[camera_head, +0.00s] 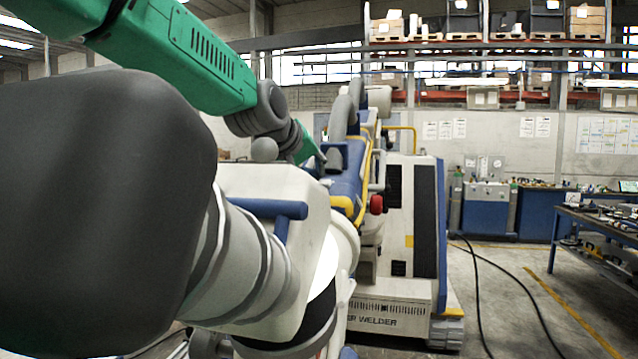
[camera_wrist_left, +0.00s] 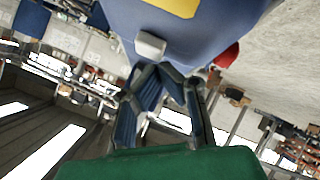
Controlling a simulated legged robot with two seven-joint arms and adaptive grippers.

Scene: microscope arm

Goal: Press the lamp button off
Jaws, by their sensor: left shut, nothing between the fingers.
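In the left wrist view, a pale grey rounded block (camera_wrist_left: 150,45), which looks like the button, sits on a blue housing (camera_wrist_left: 205,30) with a yellow patch. My left gripper (camera_wrist_left: 158,72) is shut and empty, its fingertips at or just short of the block's lower edge; I cannot tell whether they touch. In the head view, my green left arm comes in from the upper left, and the left gripper (camera_head: 328,163) is by the blue and yellow part (camera_head: 350,180) of the machine. The button is not clear there. My right gripper is not in view.
A red knob (camera_head: 377,204) is just right of the blue part; it also shows in the wrist view (camera_wrist_left: 228,56). A white body with a blue handle (camera_head: 255,208) and a large dark block (camera_head: 95,210) fill the left foreground. Cables (camera_head: 510,280) lie on open floor at right.

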